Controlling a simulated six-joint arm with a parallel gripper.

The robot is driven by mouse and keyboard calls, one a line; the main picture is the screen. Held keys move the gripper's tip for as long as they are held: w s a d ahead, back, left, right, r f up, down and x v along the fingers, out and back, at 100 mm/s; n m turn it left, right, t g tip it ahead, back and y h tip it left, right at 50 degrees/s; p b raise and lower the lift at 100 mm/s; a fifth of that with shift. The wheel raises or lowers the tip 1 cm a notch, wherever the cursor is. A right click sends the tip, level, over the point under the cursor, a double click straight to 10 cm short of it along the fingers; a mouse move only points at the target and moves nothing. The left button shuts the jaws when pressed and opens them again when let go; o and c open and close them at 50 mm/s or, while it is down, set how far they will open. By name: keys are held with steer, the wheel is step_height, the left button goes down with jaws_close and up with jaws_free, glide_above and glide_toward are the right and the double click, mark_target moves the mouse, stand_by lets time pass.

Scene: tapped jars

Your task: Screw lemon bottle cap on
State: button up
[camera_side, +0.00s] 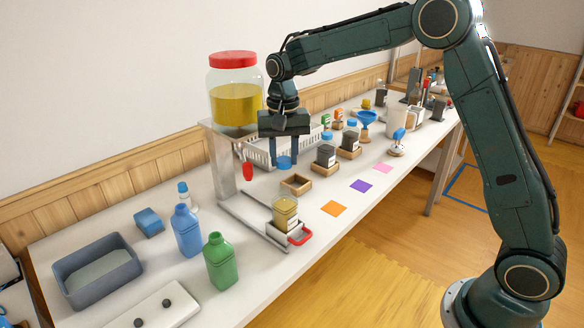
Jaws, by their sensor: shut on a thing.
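My gripper (284,161) points down and is shut on a blue cap (285,163), held above the table beyond the empty wooden holder. A small square bottle with yellow contents (285,213), seemingly the lemon bottle, stands upright at the front of the table with no cap visible on it. It is below the gripper in the picture, clearly apart from the cap. A large jar of yellow liquid (235,104) with a red lid (233,59) stands on a metal stand, and a red tap handle (248,171) shows below it.
An empty wooden holder (297,185) lies between cap and bottle. Dark bottles (326,155) with blue caps stand in holders to the right. Orange (334,208), purple (361,186) and pink squares lie along the front. Blue (187,231) and green bottles (220,262) stand left. A red handle (300,236) adjoins the yellow bottle.

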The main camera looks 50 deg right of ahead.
steer(key=shift+f, duration=1.85)
steer(key=shift+f, duration=0.25)
steer(key=shift+f, duration=0.35)
steer(key=shift+f, duration=1.3)
steer(key=o, duration=0.8)
steer(key=shift+r, duration=0.1)
steer(key=shift+r, duration=2.9)
steer(key=o, duration=0.5)
